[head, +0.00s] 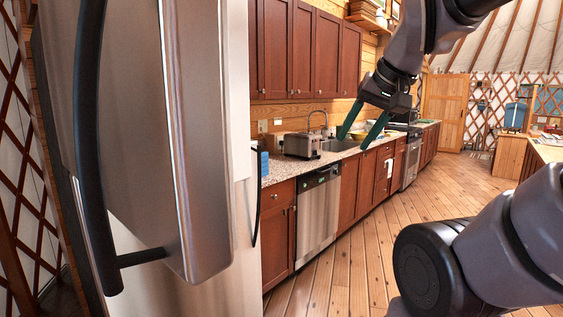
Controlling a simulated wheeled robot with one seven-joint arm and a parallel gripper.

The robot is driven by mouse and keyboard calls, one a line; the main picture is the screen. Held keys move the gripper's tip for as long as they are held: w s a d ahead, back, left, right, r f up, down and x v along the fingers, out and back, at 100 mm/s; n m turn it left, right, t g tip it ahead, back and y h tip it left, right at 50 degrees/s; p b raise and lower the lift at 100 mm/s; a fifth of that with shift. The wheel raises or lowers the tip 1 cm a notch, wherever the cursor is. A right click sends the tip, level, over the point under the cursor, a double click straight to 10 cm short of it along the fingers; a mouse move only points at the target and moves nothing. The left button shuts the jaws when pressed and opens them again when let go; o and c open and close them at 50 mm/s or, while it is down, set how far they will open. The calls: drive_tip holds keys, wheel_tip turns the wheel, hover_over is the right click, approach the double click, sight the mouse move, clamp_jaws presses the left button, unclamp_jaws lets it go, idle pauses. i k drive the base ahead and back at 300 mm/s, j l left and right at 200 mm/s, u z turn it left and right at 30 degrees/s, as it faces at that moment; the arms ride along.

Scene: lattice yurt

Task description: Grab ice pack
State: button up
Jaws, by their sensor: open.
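I cannot make out an ice pack for certain. A small blue object (264,163), partly hidden by the fridge edge, shows at the near end of the counter; I cannot tell what it is. A large steel fridge (205,130) with a long black handle (88,150) fills the left side, very close to me. I cannot see into it. My gripper (353,140) hangs in the air at upper centre right, to the right of the fridge. Its two dark green fingers are apart and point down, with nothing between them.
A granite counter (280,174) runs back along the wall, with a toaster (302,146), a sink (338,145) and a stove. A steel dishwasher (318,212) is below it. Upper cabinets (305,55) hang above. Wooden floor (400,215) is clear down the middle. A counter (547,150) stands at far right.

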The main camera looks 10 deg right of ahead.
sight(265, 168)
drive_tip(key=i+l+u, duration=0.1)
drive_tip(key=i, duration=0.35)
drive_tip(key=i+l, duration=0.3)
drive_tip(key=i, duration=0.15)
drive_tip(key=i+l+u, duration=0.15)
drive_tip(key=i, duration=0.3)
drive_tip(key=i+l+u, duration=0.1)
drive_tip(key=i+l, duration=0.25)
drive_tip(key=i+l+u, duration=0.1)
drive_tip(key=i+l, duration=0.2)
drive_tip(key=i+l+u, duration=0.15)
drive_tip(key=l, duration=0.25)
drive_tip(key=i+l+u, duration=0.1)
drive_tip(key=i+l, duration=0.25)
drive_tip(key=i+l+u, duration=0.1)
drive_tip(key=l, duration=0.35)
drive_tip(key=i+l+u, duration=0.1)
drive_tip(key=i+l, duration=0.2)
drive_tip(key=l, duration=0.15)
